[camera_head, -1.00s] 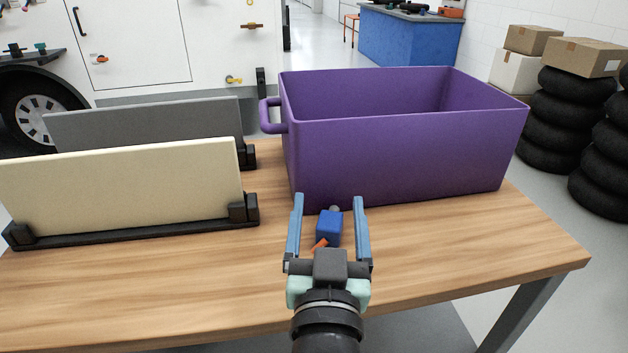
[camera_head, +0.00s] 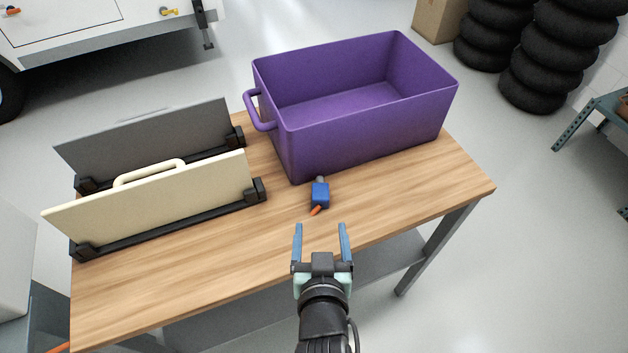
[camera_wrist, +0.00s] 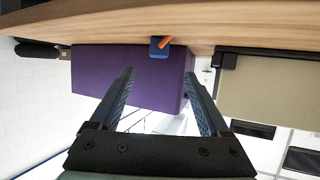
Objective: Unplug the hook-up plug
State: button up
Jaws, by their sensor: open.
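The hook-up plug (camera_head: 320,194) is a small blue block with a grey end and a short orange cable stub. It lies on the wooden table (camera_head: 190,275) just in front of the purple bin. My gripper (camera_head: 320,232) is open and empty, short of the plug on its near side, with the fingers pointing toward it. In the wrist view the plug (camera_wrist: 160,46) shows at the top, beyond the open fingers (camera_wrist: 160,82). No socket is seen joined to the plug.
A purple bin (camera_head: 360,150) with a side handle stands behind the plug. A cream panel (camera_head: 160,200) and a grey panel (camera_head: 150,145) stand upright in black holders at left. Tyre stacks (camera_head: 545,60) stand at the back right. The table front is clear.

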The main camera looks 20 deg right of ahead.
aim_at(321, 201)
jog(key=x, duration=1.3)
jog(key=shift+r, duration=0.1)
jog(key=shift+s, duration=0.1)
jog(key=shift+c, duration=0.3)
grip_shut()
